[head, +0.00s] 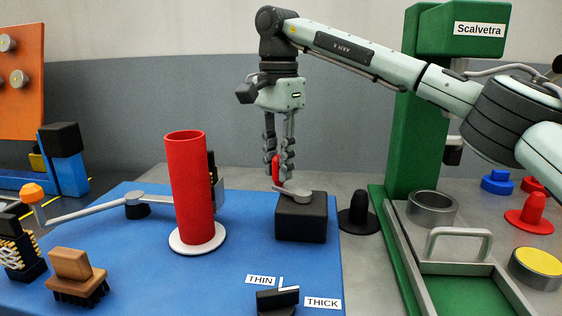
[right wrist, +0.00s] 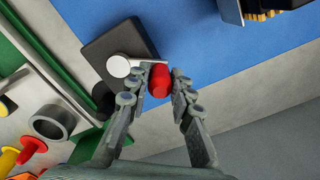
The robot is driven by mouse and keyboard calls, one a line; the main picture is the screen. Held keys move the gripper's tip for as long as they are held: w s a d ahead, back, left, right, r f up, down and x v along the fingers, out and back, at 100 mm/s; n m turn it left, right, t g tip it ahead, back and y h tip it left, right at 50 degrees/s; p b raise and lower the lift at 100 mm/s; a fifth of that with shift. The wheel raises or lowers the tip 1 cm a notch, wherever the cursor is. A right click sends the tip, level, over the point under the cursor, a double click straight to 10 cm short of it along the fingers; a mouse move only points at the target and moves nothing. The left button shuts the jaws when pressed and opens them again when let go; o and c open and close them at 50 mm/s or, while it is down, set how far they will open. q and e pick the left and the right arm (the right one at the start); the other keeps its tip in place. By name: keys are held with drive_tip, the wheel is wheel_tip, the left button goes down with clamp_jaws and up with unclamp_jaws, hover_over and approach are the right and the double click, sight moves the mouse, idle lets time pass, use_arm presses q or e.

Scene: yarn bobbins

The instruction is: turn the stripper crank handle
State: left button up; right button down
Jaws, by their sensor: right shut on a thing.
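The stripper crank is a black block (head: 302,218) with a grey crank arm (head: 292,193) on top and a red handle knob (head: 276,168) standing at the arm's end. My right gripper (head: 281,170) comes down from above, its fingers around the red handle and shut on it. In the right wrist view the red handle (right wrist: 160,80) sits between the two fingers, and the grey arm with its round hub (right wrist: 118,66) runs left from it over the black block. My left gripper is not in view.
A tall red tube (head: 190,185) on a white disc stands left of the block. A black cone (head: 359,213) stands to its right, near the green column (head: 420,120). A brush (head: 76,275) and a THIN/THICK switch (head: 277,299) lie nearer. Blue mat (head: 180,285) is free in front.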

idle(0.5)
drive_tip(key=c, duration=1.3)
unclamp_jaws()
drive_tip(key=shift+r, duration=0.1)
wheel_tip(320, 180, up, 12)
drive_tip(key=shift+s+f, duration=0.1)
